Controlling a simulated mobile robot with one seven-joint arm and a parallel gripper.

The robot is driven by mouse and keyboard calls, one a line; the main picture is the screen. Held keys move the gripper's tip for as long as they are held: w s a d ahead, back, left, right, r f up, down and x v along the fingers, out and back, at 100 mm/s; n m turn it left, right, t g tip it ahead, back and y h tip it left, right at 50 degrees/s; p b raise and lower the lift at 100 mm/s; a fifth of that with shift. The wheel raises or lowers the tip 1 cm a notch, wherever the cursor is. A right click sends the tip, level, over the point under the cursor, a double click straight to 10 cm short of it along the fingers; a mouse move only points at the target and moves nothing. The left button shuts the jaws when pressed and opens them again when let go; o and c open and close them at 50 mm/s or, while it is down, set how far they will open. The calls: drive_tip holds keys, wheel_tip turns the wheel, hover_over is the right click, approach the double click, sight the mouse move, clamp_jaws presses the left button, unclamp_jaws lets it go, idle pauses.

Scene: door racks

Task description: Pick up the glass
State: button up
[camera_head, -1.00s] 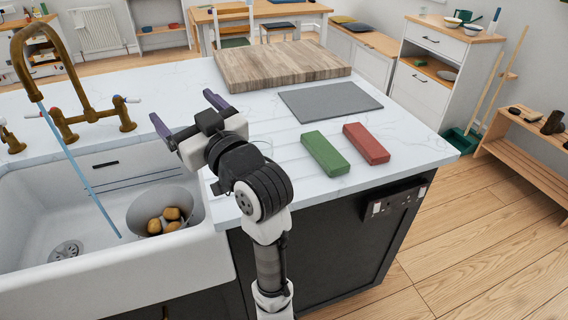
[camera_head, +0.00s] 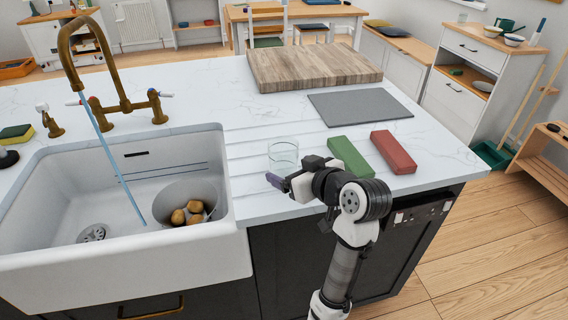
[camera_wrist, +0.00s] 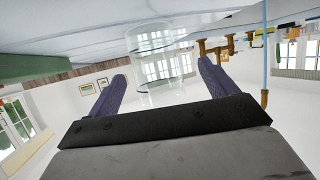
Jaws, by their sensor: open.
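A clear glass (camera_head: 284,156) stands upright on the white counter, just right of the sink. My gripper (camera_head: 274,180) is low at the counter's front edge, close to the glass on its near side. In the wrist view the glass (camera_wrist: 158,55) shows ahead, between the two purple fingers of my gripper (camera_wrist: 160,82). The fingers are apart with a gap around the glass's outline, and nothing is held. I cannot tell whether the glass's near side is between the fingertips or just beyond them.
A green block (camera_head: 350,157) and a red block (camera_head: 393,152) lie right of the glass, near my arm. A grey mat (camera_head: 360,107) and wooden board (camera_head: 312,66) lie behind. The sink (camera_head: 120,190) with a bowl of potatoes (camera_head: 188,205) and running tap (camera_head: 110,95) is left.

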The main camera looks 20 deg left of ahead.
drive_tip(key=shift+w+d+p+x, duration=0.15)
drive_tip(key=shift+p+x, duration=0.15)
drive_tip(key=shift+x, duration=0.7)
drive_tip(key=shift+w+d+p+x, duration=0.1)
drive_tip(key=shift+p+x, duration=0.2)
drive_tip(key=shift+x, duration=0.7)
drive_tip(key=shift+w+p+x, duration=0.15)
drive_tip(key=shift+p+x, duration=0.15)
drive_tip(key=shift+x, duration=0.7)
drive_tip(key=c, duration=1.1)
drive_tip(key=shift+c, duration=0.5)
drive_tip(key=shift+r, duration=0.2)
